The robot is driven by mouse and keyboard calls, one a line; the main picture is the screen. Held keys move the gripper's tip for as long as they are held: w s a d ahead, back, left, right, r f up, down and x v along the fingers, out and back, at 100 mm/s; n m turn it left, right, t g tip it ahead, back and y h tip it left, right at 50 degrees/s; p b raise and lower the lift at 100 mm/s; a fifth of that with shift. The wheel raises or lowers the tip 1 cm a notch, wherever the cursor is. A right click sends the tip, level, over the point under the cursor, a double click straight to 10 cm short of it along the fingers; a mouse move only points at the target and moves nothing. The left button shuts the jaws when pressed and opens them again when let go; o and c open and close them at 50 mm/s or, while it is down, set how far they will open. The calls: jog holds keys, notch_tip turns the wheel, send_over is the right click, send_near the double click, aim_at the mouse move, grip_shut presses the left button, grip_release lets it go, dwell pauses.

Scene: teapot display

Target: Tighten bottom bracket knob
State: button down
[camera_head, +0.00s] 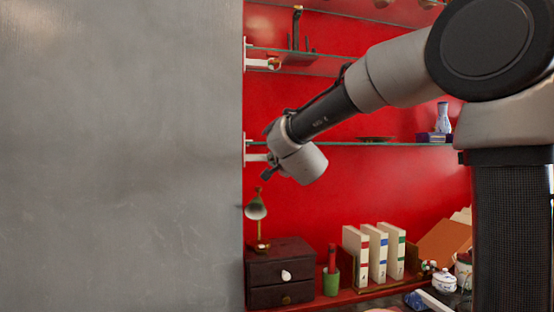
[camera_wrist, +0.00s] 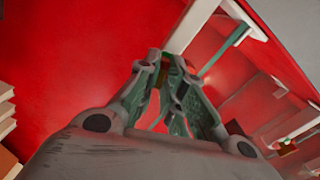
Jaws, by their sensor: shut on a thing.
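The bottom bracket (camera_head: 255,157) is a white arm under the lower glass shelf, at the edge of the grey panel in the head view. My gripper (camera_head: 267,173) is at its right end and covers its knob there. In the wrist view my gripper (camera_wrist: 170,62) has its fingers closed together at the tips, on a small brownish piece (camera_wrist: 163,73) that I take for the bottom bracket knob. The fingers hide most of it, so its turn and seating cannot be seen. The upper bracket (camera_head: 258,63) has a small knob (camera_head: 274,64) at its end.
Below stand a lamp (camera_head: 257,208), a dark drawer box (camera_head: 280,272), a green cup (camera_head: 331,283) and white books (camera_head: 377,255). The grey panel (camera_head: 120,150) fills the left side.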

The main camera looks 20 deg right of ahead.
jog(key=shift+f+m, duration=0.15)
jog(key=shift+m, duration=0.95)
jog(key=c, duration=1.6)
grip_release()
jog(key=s, duration=1.2)
